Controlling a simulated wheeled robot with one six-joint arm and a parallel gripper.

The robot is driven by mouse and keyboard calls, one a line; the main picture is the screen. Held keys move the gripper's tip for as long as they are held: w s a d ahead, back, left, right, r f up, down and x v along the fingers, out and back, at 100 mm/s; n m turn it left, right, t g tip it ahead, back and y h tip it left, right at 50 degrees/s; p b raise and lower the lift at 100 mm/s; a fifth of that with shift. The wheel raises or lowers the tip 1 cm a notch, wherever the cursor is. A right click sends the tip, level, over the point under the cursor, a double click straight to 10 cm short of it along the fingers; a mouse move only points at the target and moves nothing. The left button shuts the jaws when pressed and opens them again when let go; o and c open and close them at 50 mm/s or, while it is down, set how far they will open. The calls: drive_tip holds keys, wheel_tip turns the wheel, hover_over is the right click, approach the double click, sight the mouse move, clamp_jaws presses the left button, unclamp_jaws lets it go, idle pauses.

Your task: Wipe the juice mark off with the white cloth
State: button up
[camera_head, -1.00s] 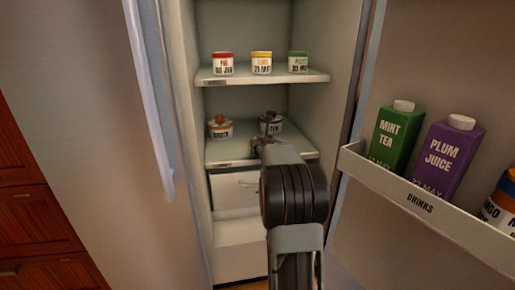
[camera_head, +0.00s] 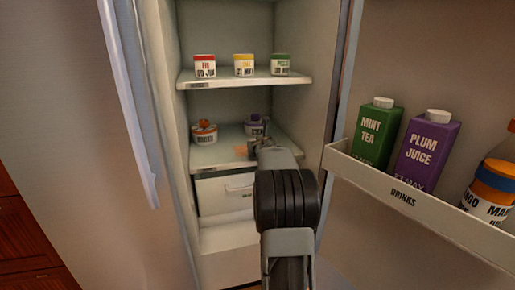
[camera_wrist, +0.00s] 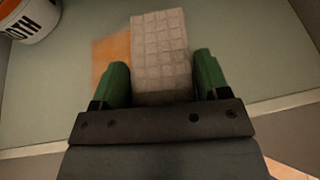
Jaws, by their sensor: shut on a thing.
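The juice mark (camera_wrist: 107,55) is a flat orange patch on the fridge's lower shelf (camera_head: 215,158). In the head view the juice mark (camera_head: 240,150) shows just left of my gripper's end. The white cloth (camera_wrist: 160,42), pale with a quilted grid, is between my green fingers. It lies against the right side of the mark and may cover part of it. My gripper (camera_wrist: 160,68) is shut on the cloth, low over the shelf. In the head view my gripper (camera_head: 258,138) is small, and the cloth cannot be made out.
A jar with an orange lid (camera_head: 204,133) stands left of the mark, and one with a purple lid (camera_head: 256,126) behind my gripper. The upper shelf (camera_head: 240,78) holds three jars. A white drawer (camera_head: 225,192) is below. The open door's drinks rack (camera_head: 400,192) is at right.

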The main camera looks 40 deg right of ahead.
drive_tip(key=p, duration=0.3)
approach(233, 153)
drive_tip(key=shift+w+d+f, duration=0.1)
drive_tip(key=shift+w+d, duration=0.45)
drive_tip(key=shift+w, duration=0.25)
drive_tip(key=shift+w+d+f, duration=0.1)
drive_tip(key=shift+w+d, duration=0.45)
drive_tip(key=shift+w, duration=0.25)
drive_tip(key=shift+w+d+f, duration=0.1)
drive_tip(key=shift+w+d, duration=0.45)
drive_tip(key=shift+w, duration=0.25)
drive_tip(key=shift+w+d+r, duration=0.1)
drive_tip(key=shift+w, duration=0.3)
drive_tip(key=shift+w+d+p, duration=0.5)
drive_tip(key=shift+w+p, duration=0.25)
drive_tip(key=shift+w, duration=0.2)
drive_tip(key=shift+d, duration=0.1)
